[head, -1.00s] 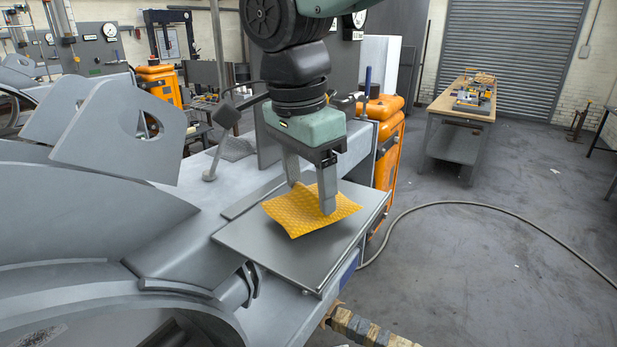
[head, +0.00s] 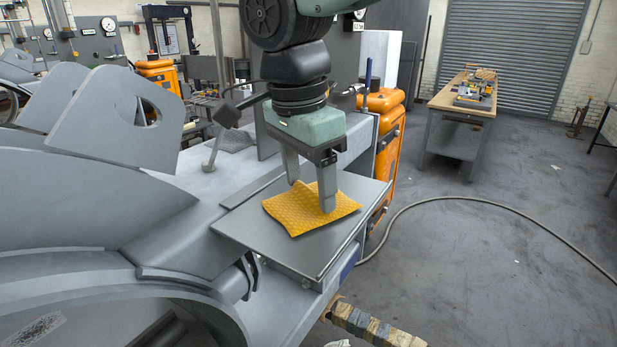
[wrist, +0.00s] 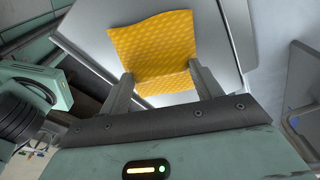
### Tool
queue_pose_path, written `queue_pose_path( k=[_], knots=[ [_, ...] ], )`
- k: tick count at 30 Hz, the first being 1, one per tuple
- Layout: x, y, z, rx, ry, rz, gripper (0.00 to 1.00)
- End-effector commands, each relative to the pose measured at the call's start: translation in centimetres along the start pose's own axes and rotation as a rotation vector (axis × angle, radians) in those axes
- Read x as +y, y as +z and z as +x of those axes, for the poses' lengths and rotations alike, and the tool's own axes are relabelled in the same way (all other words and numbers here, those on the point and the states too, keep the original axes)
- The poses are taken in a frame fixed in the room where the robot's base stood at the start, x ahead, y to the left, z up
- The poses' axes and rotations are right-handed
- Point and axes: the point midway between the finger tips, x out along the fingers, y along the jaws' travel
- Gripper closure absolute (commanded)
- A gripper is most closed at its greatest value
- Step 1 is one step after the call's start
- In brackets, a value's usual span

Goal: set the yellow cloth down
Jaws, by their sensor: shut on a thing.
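The yellow cloth (head: 300,218) has a fine raised pattern and lies spread over a flat grey plate (head: 260,245), with a raised fold between my fingers. My gripper (head: 312,205) points down and is shut on that fold. In the wrist view the cloth (wrist: 155,45) spreads out beyond my fingertips (wrist: 160,72), over the plate. The cloth's near and right edges seem to lie at or very close to the plate; whether all of its underside touches cannot be told.
A big grey curved metal part (head: 60,230) fills the left. An orange cabinet (head: 386,150) stands just behind the plate. A hose (head: 470,200) runs across the open floor at right. A workbench (head: 460,110) stands further back. The plate's front part is bare.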

Motion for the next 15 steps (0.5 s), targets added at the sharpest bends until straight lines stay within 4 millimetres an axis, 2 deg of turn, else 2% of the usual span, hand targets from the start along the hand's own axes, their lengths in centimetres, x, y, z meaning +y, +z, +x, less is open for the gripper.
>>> queue_pose_path(
  k=[10, 11, 13, 15],
  knots=[
    [0.00, 0.06, 0.52, 0.000, 0.000, 0.000, 0.69],
    [0.00, 0.06, 0.48, 0.000, 0.000, 0.000, 0.30],
    [0.00, 0.05, 0.45, 0.000, 0.000, 0.000, 0.11],
    [0.00, 0.05, 0.45, 0.000, 0.000, 0.000, 0.10]
  ],
)
